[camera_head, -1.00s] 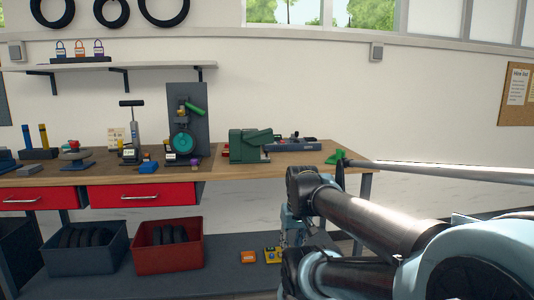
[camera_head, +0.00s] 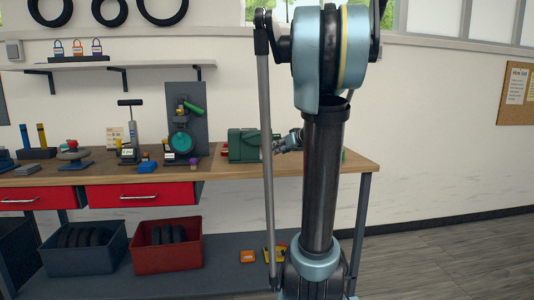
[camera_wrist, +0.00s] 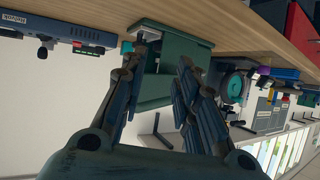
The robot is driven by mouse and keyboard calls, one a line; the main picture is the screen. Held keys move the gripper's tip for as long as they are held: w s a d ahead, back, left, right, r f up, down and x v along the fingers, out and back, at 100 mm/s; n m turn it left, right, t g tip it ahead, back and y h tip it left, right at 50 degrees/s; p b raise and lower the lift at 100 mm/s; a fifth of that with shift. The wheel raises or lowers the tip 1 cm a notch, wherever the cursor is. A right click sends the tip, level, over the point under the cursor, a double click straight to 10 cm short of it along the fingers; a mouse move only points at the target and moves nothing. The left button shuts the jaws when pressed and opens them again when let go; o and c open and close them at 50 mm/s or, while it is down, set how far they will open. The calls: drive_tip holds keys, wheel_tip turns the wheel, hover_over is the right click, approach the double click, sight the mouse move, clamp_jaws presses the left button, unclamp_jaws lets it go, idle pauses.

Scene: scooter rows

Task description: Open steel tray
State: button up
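My gripper (camera_head: 290,142) is at the right side of the green metal unit (camera_head: 241,146) on the workbench, partly hidden by my arm. In the wrist view my gripper (camera_wrist: 166,55) is open, with its two fingers apart and the green unit (camera_wrist: 180,80) between and beyond them. Nothing is held, and I cannot tell if a finger touches the unit. No separate steel tray can be told apart; any tray part on the unit is unclear.
The wooden workbench (camera_head: 225,172) also holds a grinder-like tool with a teal disc (camera_head: 181,142) and a pump (camera_head: 131,135), left of the green unit. Two red drawers (camera_head: 142,195) are under the top. A red bin (camera_head: 168,260) stands on the lower shelf. Floor at right is clear.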

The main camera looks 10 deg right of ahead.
drive_tip(key=w+d+r+t, duration=0.1)
drive_tip(key=w+d, duration=0.1)
drive_tip(key=w, duration=0.1)
approach(267, 152)
drive_tip(key=x, duration=0.6)
drive_tip(key=r+x, duration=0.1)
drive_tip(key=x, duration=0.2)
drive_tip(key=shift+w+a+f, duration=0.1)
drive_tip(key=shift+w+a, duration=0.05)
drive_tip(key=shift+w, duration=0.25)
clamp_jaws()
